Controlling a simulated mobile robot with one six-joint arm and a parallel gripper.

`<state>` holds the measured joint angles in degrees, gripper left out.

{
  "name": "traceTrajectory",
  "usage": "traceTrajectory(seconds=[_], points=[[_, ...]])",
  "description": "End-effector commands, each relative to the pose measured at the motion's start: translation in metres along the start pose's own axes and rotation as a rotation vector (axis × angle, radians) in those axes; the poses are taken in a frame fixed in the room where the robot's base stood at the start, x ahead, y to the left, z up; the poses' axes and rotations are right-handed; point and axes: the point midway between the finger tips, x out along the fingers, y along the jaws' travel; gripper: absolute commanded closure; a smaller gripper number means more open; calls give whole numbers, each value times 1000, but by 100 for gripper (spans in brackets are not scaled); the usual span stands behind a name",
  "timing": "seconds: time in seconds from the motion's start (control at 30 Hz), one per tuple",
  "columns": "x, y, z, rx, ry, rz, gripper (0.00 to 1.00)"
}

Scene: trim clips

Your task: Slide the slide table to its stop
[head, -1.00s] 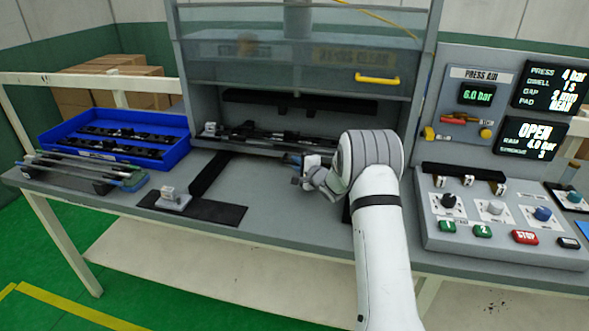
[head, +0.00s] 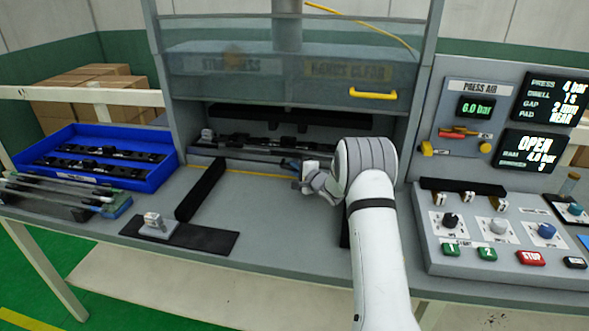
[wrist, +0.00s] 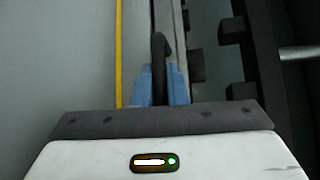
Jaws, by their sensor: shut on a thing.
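The slide table (head: 215,152) is a long grey plate carrying black trim parts. It lies in the press opening below the raised clear guard. My gripper (head: 293,163) is at its right front, with my white wrist behind it. In the wrist view my blue fingertips (wrist: 160,92) are shut on an upright black handle (wrist: 160,50) beside the slide table's edge. A yellow line (wrist: 119,50) runs on the bench, left of the handle and apart from it. My arm hides the slide table's right end, and I cannot see a stop.
A blue tray (head: 160,178) of black parts and a rack of rods (head: 60,205) stand left. A black rail (head: 203,188) and black pad (head: 205,239) with a small metal block (head: 157,222) lie on the bench. The button panel (head: 455,270) is right.

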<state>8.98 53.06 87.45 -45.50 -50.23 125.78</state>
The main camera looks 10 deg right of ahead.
Motion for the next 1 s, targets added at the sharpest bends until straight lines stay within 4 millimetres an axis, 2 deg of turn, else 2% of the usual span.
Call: traceTrajectory(seconds=[0.03, 0.07, 0.3, 0.63, 1.0], points=[[0, -5, -3, -2, 5, -8, 100], [0, -5, -3, -2, 5, -8, 85], [0, -4, -2, -2, 3, -7, 66], [-6, -3, -1, -1, 2, -5, 66], [-64, -2, -2, -2, 4, -5, 66]])
